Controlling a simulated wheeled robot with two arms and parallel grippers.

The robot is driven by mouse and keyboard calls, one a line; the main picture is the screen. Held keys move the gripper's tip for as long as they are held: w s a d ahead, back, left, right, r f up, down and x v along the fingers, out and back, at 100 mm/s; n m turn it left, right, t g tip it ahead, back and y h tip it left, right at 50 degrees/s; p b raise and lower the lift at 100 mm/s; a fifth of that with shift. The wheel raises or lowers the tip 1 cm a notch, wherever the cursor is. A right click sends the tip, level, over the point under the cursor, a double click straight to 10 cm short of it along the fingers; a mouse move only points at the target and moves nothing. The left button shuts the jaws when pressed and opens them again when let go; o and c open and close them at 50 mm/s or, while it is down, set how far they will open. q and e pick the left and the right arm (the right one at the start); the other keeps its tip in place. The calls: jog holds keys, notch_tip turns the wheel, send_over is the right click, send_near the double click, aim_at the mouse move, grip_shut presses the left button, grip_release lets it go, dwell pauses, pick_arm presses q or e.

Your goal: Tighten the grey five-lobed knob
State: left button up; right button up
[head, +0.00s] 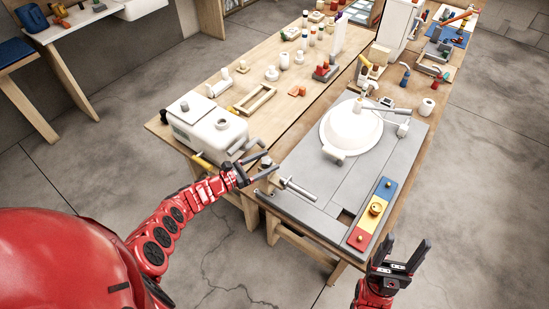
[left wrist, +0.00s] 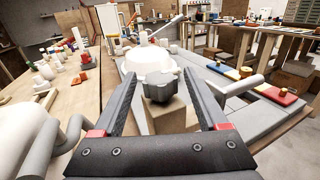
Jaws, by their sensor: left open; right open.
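The grey five-lobed knob (left wrist: 160,85) shows in the left wrist view, above a pale wooden block (left wrist: 170,116). It appears between the two fingertips of my left gripper (left wrist: 157,78), with a gap on each side. I cannot tell whether the fingertips reach past it. In the head view my left gripper (head: 268,162) is open at the near left corner of the grey-topped bench, and the knob is small and hard to make out there. My right gripper (head: 403,252) is open and empty, in front of the bench's near right corner.
The grey bench top (head: 310,175) carries a white basin (head: 350,128), a metal lever (head: 297,189) close to my left gripper and a blue, yellow and red panel (head: 372,214). A white tank (head: 207,125) with a grey pipe handle stands on the wooden table to the left.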

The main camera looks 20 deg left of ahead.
aim_at(271, 159)
pick_arm(q)
jog(key=shift+b+x, duration=0.35)
jog(key=shift+x, duration=1.4)
jog(key=shift+f, duration=0.1)
grip_shut()
